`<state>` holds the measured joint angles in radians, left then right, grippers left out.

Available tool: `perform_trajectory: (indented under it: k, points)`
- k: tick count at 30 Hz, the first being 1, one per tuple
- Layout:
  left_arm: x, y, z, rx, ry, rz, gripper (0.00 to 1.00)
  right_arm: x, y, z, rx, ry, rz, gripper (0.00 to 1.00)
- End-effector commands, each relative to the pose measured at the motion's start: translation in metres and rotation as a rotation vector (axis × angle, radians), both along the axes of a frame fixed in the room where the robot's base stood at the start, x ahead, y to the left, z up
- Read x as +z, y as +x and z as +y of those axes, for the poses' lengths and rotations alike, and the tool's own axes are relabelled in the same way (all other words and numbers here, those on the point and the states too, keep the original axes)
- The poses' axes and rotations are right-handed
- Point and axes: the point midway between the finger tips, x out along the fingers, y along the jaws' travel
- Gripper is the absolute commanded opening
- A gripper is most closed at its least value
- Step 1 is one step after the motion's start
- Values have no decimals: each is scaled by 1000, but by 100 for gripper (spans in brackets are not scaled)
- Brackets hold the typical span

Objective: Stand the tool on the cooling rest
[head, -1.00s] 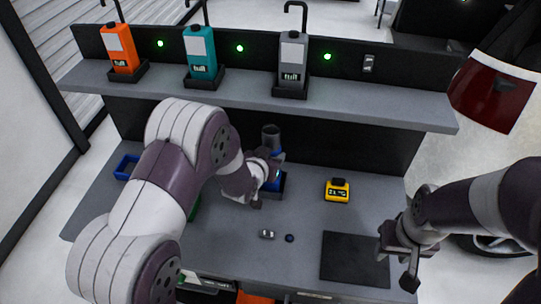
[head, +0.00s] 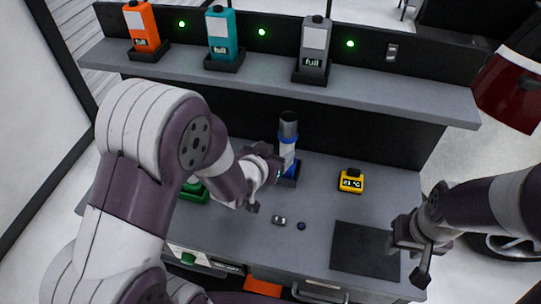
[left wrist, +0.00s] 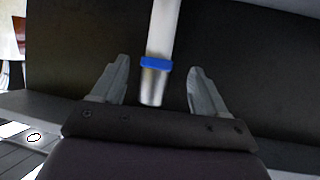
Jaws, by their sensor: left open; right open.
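The tool (head: 288,150), with a grey nozzle on top, a blue band and a white body, stands upright in a dark blue rest (head: 290,181) at the back of the bench. My left gripper (head: 266,187) is open, just left of and in front of the tool. In the left wrist view the tool's white body, blue band (left wrist: 156,63) and metal nozzle lie between the spread fingers in the picture, with visible gaps on both sides. The tool's lower part is partly hidden by the gripper in the head view. My right gripper (head: 408,262) is open and empty over the right front.
A yellow temperature display (head: 351,181) sits right of the rest. A dark mat (head: 365,251) lies at the front right. A small silver piece (head: 279,220) and a dark blue knob (head: 301,226) lie mid-bench. A shelf (head: 270,82) with orange, teal and grey bottles overhangs the back.

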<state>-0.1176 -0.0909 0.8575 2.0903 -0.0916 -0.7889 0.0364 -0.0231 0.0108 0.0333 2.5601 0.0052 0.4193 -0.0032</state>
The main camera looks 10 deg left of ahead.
Motion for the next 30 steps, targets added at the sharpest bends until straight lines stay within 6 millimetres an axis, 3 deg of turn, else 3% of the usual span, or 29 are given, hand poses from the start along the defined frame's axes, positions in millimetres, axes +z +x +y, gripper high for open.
perform_trajectory:
  k: [5,8,11,15,18,21,30]
  points:
    - [10,-19,5,4,4,15,73,-1,0,0,0,0,0,43]
    - [4,-33,17,37,36,165,73,-1,0,0,0,0,0,43]
    - [-7,-71,37,90,79,444,73,-1,0,0,0,0,0,43]
    - [-9,-135,52,138,101,786,73,-1,0,0,0,0,0,43]
    - [-5,-163,55,148,103,918,73,-1,0,0,0,0,0,43]
    - [-4,-171,56,150,103,955,73,-1,0,0,0,0,0,43]
    - [-4,-170,55,149,104,952,73,-1,0,0,0,0,0,43]
